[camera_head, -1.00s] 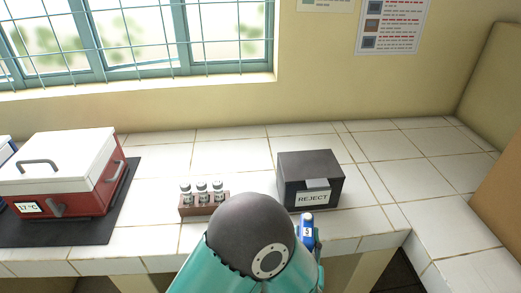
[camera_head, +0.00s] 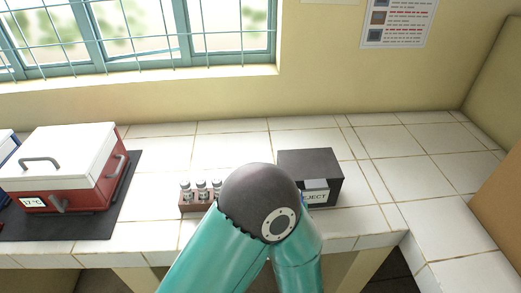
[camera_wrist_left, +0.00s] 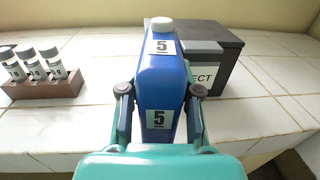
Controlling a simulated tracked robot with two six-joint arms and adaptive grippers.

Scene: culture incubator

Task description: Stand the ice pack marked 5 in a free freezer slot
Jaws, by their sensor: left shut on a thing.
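The ice pack (camera_wrist_left: 160,80) is blue with a white cap and two labels marked 5. It stands upright in the left wrist view. My left gripper (camera_wrist_left: 160,94) is shut on it, one finger on each side. In the head view my left arm's teal links and dark joint cover the gripper and nearly all of the pack. No freezer or freezer slot can be made out in these frames. My right gripper is not in view.
A dark REJECT box (camera_head: 312,168) stands on the white tiled counter (camera_head: 232,148), behind the pack. A brown vial rack (camera_head: 190,207) with vials is left of my arm. A red box with white lid (camera_head: 68,152) stands on a dark mat at left. The back right counter is clear.

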